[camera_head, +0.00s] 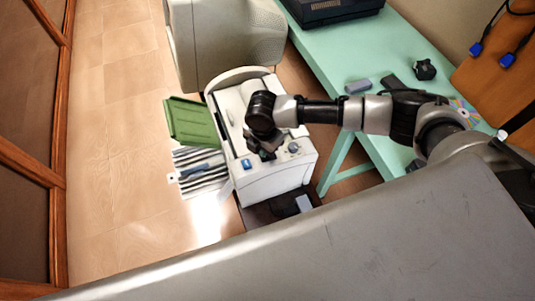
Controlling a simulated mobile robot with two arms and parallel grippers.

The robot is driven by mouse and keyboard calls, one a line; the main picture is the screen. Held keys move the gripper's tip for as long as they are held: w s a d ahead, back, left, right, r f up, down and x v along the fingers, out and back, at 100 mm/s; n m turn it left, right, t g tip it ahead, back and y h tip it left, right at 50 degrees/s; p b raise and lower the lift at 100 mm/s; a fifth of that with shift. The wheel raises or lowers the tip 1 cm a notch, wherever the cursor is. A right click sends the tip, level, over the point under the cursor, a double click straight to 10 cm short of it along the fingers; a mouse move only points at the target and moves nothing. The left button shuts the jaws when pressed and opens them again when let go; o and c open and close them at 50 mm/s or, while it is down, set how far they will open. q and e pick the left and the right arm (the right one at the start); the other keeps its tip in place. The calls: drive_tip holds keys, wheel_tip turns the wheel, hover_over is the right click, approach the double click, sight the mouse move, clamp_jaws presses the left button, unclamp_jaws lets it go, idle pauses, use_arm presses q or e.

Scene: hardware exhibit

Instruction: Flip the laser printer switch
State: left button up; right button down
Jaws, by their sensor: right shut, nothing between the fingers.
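The laser printer (275,187) is a white boxy machine with a green paper tray (190,122) sticking out on its left. Its top front panel shows a small blue button or label (246,164) and a round knob (293,147). My right arm reaches in from the right, and my right gripper (266,155) is over the panel between the blue part and the knob. Its fingers are dark and small here; it is shut with nothing held. Whether it touches the panel, I cannot tell. The gripper and wrist hide part of the panel. My left gripper is not in view.
A mint-green table (345,52) stands to the right with a dark device (331,8), small grey and black items and a disc (463,110). Striped sheets (201,170) lie left of the printer. Wood floor is clear farther left.

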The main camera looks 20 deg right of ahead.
drive_tip(key=shift+f+b, duration=0.7)
drive_tip(key=shift+f, duration=0.6)
idle(0.8)
wheel_tip(320, 180, up, 7)
drive_tip(key=p, duration=0.7)
drive_tip(key=shift+r, duration=0.1)
idle(0.4)
